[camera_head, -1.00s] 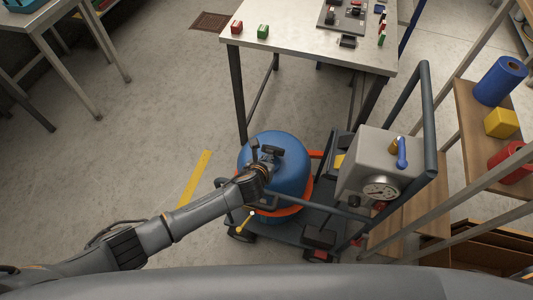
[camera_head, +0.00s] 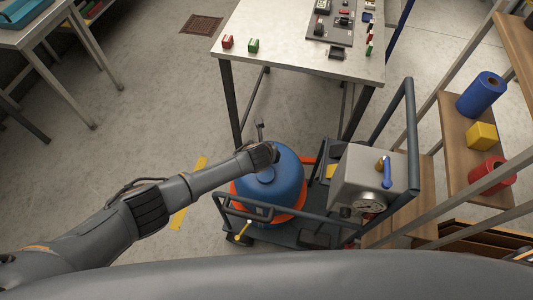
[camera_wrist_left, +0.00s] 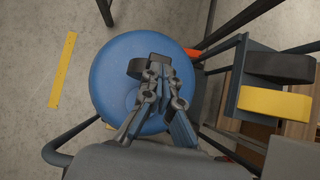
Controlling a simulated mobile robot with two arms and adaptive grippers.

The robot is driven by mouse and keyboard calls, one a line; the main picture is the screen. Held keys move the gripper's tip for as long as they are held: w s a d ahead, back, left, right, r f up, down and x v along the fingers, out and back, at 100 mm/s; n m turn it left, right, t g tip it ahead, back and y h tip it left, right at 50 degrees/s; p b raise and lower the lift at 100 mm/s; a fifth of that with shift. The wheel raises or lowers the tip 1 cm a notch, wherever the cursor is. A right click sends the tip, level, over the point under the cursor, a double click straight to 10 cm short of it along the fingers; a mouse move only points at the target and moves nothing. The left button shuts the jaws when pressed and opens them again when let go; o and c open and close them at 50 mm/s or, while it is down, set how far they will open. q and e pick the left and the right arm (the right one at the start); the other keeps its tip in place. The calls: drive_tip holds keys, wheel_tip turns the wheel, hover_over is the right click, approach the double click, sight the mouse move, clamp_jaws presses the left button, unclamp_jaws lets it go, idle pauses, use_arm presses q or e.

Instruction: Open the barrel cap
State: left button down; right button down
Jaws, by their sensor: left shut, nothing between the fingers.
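The blue barrel (camera_head: 287,180) stands upright on the cart, with an orange band around its lower part. A small round raised patch (camera_head: 266,175) shows on its top. My left gripper (camera_head: 275,152) reaches over the far part of the barrel top. In the left wrist view, the gripper (camera_wrist_left: 160,68) is shut and empty above the blue top (camera_wrist_left: 112,72). A black part that looks like the cap's handle (camera_wrist_left: 136,67) lies at its fingertips; I cannot tell whether they touch. In the head view my wrist hides this part. My right gripper is not in view.
The cart (camera_head: 300,235) has dark rails and carries a grey box with a gauge (camera_head: 368,203) and a blue-handled valve (camera_head: 386,172) right of the barrel. A worktable (camera_head: 290,62) stands behind. A shelf (camera_head: 452,150) with coloured items is at right.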

use_arm(q)
drive_tip(key=shift+w+d, duration=0.2)
drive_tip(key=shift+w, duration=0.4)
drive_tip(key=shift+r, duration=0.15)
